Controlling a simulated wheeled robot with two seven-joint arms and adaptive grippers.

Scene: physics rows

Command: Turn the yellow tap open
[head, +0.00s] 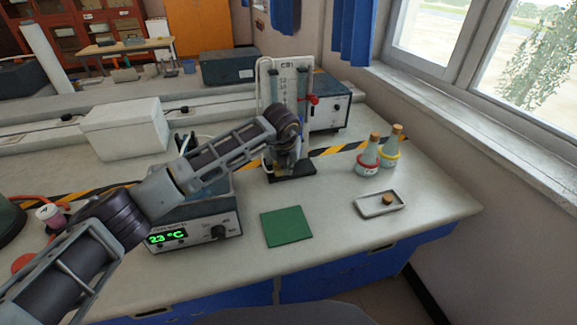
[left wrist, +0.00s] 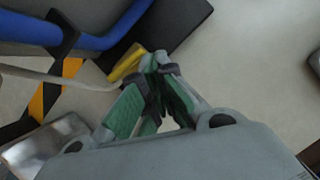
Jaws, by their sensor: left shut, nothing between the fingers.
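The yellow tap (left wrist: 125,65) shows in the left wrist view as a short yellow handle just left of my fingertips. My left gripper (left wrist: 158,64) is shut and empty, its tips beside the handle; I cannot tell whether they touch it. In the head view my left gripper (head: 284,166) is low in front of the white stand panel (head: 268,78), above its black base (head: 292,173). My wrist and gripper hide the yellow tap there. A red tap (head: 313,99) sits on the panel's right side. My right gripper is not in view.
A heater box (head: 197,233) reading 23 °C stands below my left arm. A green mat (head: 286,227), a small tray (head: 379,205) and two stoppered bottles (head: 368,158) are to the right. A blue-grey box (head: 329,104) stands behind the stand. A blue tube (left wrist: 110,38) runs near the tap.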

